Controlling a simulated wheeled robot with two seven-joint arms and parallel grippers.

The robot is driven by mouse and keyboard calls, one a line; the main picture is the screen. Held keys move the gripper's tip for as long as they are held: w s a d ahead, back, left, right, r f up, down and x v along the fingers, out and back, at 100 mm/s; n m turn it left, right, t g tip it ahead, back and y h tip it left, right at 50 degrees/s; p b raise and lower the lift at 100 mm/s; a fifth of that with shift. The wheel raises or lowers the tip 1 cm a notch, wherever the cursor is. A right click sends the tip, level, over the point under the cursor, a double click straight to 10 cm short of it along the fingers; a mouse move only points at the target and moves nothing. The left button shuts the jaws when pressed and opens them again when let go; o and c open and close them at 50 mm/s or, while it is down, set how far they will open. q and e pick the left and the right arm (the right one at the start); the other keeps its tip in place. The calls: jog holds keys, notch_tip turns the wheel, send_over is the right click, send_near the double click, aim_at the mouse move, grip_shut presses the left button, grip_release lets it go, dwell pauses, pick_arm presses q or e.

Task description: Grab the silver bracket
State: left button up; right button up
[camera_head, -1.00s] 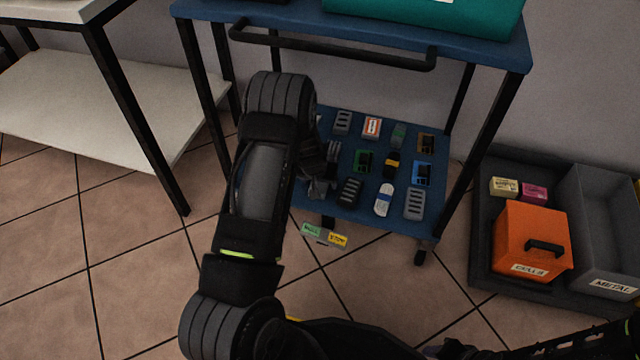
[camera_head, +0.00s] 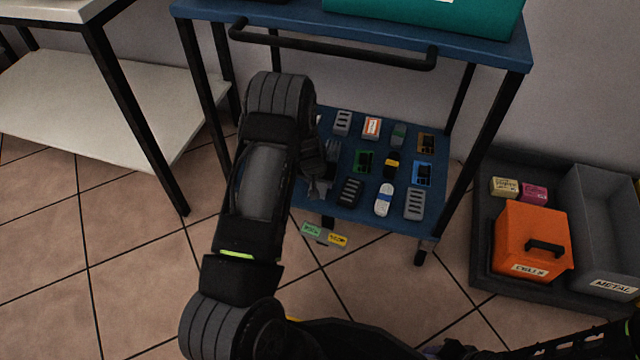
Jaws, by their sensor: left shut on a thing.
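My left gripper (camera_head: 315,176) is over the left edge of the cart's blue lower shelf (camera_head: 372,217), partly hidden by my own arm. It is shut on a small grey metal piece, which looks like the silver bracket (camera_head: 318,189). Only a small part of the piece shows beside the fingers. I cannot tell whether it touches the shelf. My right gripper is not in view.
Several small parts lie in rows on the shelf, including a black slotted block (camera_head: 349,191) close by. The cart's handle (camera_head: 335,46) and legs stand around it. At right, a grey tray holds an orange box (camera_head: 531,241) and a METAL bin (camera_head: 604,225).

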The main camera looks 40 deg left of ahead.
aim_at(320, 186)
pick_arm(q)
jog(key=shift+r+p, duration=2.25)
jog(key=shift+r, duration=2.9)
